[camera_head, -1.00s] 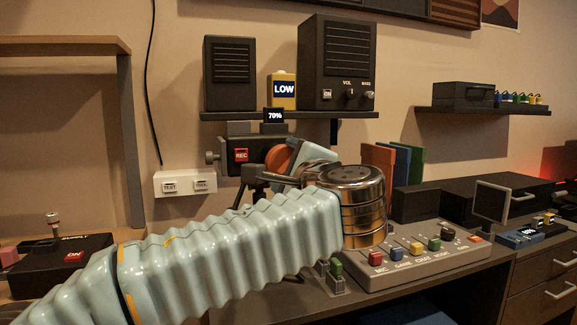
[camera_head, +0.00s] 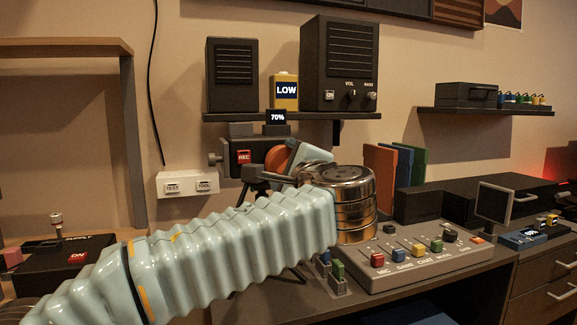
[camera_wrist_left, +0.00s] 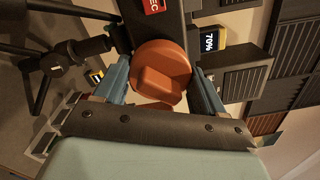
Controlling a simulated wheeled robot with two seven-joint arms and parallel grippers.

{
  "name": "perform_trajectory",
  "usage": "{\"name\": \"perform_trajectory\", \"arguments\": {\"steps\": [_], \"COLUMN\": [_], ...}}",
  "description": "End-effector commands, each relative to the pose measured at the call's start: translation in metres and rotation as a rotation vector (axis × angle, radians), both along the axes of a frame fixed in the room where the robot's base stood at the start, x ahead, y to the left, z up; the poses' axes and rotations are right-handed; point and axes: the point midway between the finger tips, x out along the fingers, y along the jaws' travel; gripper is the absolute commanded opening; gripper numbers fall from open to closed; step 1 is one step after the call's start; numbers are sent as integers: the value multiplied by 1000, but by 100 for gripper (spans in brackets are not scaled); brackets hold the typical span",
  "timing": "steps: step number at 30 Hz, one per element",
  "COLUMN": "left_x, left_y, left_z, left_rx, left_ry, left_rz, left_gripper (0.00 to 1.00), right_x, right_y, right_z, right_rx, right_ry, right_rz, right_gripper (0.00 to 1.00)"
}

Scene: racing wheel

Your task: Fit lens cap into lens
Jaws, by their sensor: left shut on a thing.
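The orange round lens cap (camera_wrist_left: 161,72), with a raised grip on its face, sits between the two blue-grey fingers of my left gripper (camera_wrist_left: 163,86) in the left wrist view. My left gripper is shut on it. In the head view the orange cap (camera_head: 275,160) shows partly behind my gripper (camera_head: 292,158), close against the black camera (camera_head: 242,158) with the red REC label. The lens is hidden behind the cap, so I cannot tell whether the cap is seated. My right gripper is in neither view.
The camera stands on a black tripod behind the desk. A shelf (camera_head: 225,117) with speakers (camera_head: 339,64) is just above it. A mixer panel (camera_head: 420,252) with coloured sliders lies below my wrist. A white switch box (camera_head: 187,185) is on the wall at left.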

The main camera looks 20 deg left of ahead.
Motion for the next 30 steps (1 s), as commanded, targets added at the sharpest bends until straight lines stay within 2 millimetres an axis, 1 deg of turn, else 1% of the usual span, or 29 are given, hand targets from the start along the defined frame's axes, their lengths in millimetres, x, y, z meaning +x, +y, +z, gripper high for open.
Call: {"name": "perform_trajectory", "arguments": {"steps": [9, 10, 15, 16, 25, 28, 30], "left_x": [7, 7, 7, 7, 5, -5, -16], "left_y": [5, 5, 5, 5, 3, -4, -11], "left_z": [0, 0, 0, 0, 0, -1, -1], "left_rx": [0, 0, 0, 0, 0, -1, 0], "left_ry": [0, 0, 0, 0, 0, -1, -1], "left_rz": [1, 1, 0, 0, -1, -2, -4], "left_gripper": [41, 71, 98, 100, 100, 100, 100], "right_x": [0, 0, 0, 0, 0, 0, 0], "right_y": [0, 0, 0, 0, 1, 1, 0], "right_z": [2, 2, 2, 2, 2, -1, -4], "right_rx": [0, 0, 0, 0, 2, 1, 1], "right_ry": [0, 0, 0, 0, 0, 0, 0], "right_rz": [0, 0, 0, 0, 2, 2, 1], "right_gripper": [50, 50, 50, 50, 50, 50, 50]}}
